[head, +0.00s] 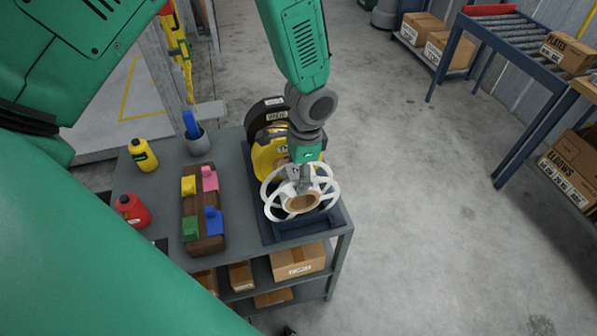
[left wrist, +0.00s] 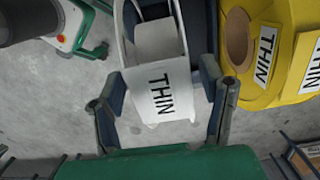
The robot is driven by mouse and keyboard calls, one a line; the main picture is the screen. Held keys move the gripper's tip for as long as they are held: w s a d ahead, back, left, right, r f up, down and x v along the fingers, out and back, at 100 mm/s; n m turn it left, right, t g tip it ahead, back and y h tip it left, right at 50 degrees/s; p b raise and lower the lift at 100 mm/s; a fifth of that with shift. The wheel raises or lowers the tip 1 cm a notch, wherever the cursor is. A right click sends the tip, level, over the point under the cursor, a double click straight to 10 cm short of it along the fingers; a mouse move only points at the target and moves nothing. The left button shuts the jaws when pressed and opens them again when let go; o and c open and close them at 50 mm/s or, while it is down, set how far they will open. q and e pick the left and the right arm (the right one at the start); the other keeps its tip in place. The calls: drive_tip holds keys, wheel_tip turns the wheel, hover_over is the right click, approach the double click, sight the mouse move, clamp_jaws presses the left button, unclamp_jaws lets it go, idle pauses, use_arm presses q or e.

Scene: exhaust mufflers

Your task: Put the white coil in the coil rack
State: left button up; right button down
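The white coil (head: 271,208) has open spoked flanges and a brown core facing the front. My left gripper (head: 304,186) comes down on it from above, with a finger on each side. The coil rack (head: 338,216) is a dark blue tray-like frame at the table's right end. The coil is over its front part; whether it touches the rack is hidden. My right gripper is not in view.
A yellow coil (head: 264,158) and a black coil (head: 262,108) stand just behind the white one. The grey table (head: 165,185) also carries a wooden block holder (head: 203,235), a yellow bottle (head: 143,155), a red bottle (head: 132,211) and a grey cup (head: 198,142). Boxes (head: 299,261) sit below.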

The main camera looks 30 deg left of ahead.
use_arm(q)
wheel_tip(320, 180, up, 12)
drive_tip(key=w+d, duration=0.1)
idle(0.5)
drive_tip(key=shift+s, duration=0.1)
idle(0.4)
